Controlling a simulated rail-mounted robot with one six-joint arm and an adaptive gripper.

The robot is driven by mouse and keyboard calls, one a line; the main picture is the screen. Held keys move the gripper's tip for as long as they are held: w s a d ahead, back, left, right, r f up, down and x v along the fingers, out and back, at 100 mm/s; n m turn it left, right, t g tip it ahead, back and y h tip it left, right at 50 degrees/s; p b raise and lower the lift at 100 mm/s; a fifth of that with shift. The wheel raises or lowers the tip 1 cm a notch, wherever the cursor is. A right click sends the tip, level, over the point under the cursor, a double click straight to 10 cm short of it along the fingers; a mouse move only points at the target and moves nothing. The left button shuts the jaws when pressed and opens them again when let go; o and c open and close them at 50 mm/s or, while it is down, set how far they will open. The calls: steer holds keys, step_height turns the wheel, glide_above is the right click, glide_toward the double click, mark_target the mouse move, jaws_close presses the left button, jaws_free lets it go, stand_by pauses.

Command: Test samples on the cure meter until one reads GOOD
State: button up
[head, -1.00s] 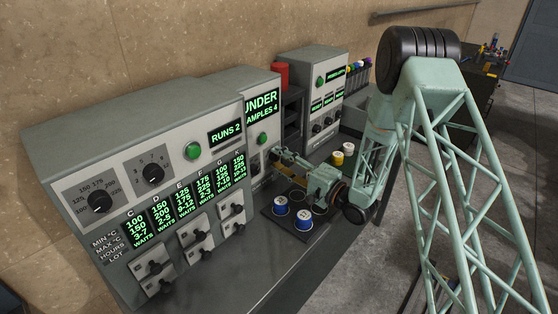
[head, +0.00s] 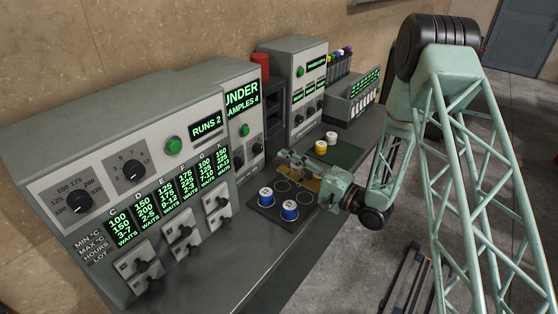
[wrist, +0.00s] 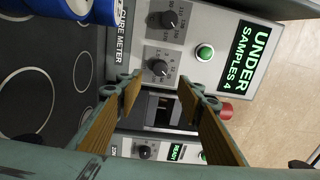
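The cure meter (head: 243,120) is a grey box with a green button; its display reads UNDER, SAMPLES 4. It also fills the upper part of the wrist view (wrist: 185,55). Two blue samples with white tops, one (head: 265,196) left of the other (head: 290,210), stand in the dark tray (head: 262,215), whose other marked circles look empty. Part of a blue sample (wrist: 55,12) shows in the wrist view. My gripper (wrist: 155,85) is open, with nothing between its fingers, and a dark recess shows beyond them. In the head view my gripper (head: 283,155) is above the tray's back edge, apart from the meter.
The press panel (head: 130,190) reads RUNS 2 at the left. A READY machine (head: 305,90), a red cylinder (head: 261,65) and a tube rack (head: 340,65) stand behind.

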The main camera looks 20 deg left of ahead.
steer(key=shift+s+d, duration=0.25)
steer(key=shift+d, duration=0.3)
steer(key=shift+c, duration=0.6)
